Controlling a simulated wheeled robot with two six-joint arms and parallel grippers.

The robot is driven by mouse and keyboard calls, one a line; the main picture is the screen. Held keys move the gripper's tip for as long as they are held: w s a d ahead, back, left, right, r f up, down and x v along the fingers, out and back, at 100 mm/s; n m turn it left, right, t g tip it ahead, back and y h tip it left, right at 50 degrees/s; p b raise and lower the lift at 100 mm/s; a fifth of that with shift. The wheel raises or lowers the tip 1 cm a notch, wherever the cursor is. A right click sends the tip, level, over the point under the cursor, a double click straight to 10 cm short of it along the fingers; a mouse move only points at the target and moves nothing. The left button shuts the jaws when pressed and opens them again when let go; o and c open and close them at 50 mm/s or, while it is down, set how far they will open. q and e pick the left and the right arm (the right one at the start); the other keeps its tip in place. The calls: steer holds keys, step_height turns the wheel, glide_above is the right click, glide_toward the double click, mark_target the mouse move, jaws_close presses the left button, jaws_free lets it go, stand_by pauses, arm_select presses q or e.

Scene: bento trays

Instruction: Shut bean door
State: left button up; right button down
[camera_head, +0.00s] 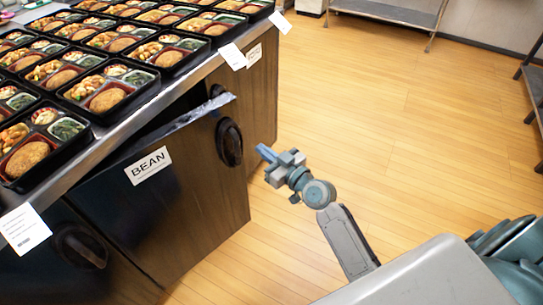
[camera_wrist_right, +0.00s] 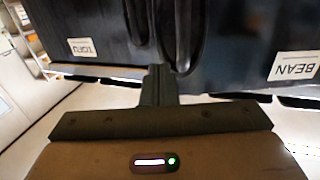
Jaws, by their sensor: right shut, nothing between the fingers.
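The bean door (camera_head: 165,195) is a dark panel with a white BEAN label (camera_head: 148,165) and a dark oval handle (camera_head: 229,142). It stands partly open, its top edge angled out from the counter with a dark gap behind it. My right gripper (camera_head: 266,153) is shut and empty, just to the right of the handle in the head view; I cannot tell whether it touches the door. In the right wrist view the shut fingers (camera_wrist_right: 158,85) point at the dark door fronts, with the BEAN label (camera_wrist_right: 295,67) at right. My left gripper is not in view.
Several filled bento trays (camera_head: 110,92) cover the counter (camera_head: 170,95) above the doors. Neighbouring cabinet doors stand on both sides, one with another label (camera_head: 254,55). The wooden floor (camera_head: 410,130) to the right is clear. A metal shelf (camera_head: 390,12) stands at the back.

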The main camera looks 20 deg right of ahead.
mark_target(237, 131)
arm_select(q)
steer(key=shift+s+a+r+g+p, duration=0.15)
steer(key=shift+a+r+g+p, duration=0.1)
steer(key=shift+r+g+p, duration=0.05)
arm_select(e)
steer(key=x, duration=0.8)
steer(key=shift+w+a, duration=0.1)
steer(key=shift+w, duration=0.2)
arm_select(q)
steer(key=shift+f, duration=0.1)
arm_select(e)
steer(key=shift+f, duration=0.1)
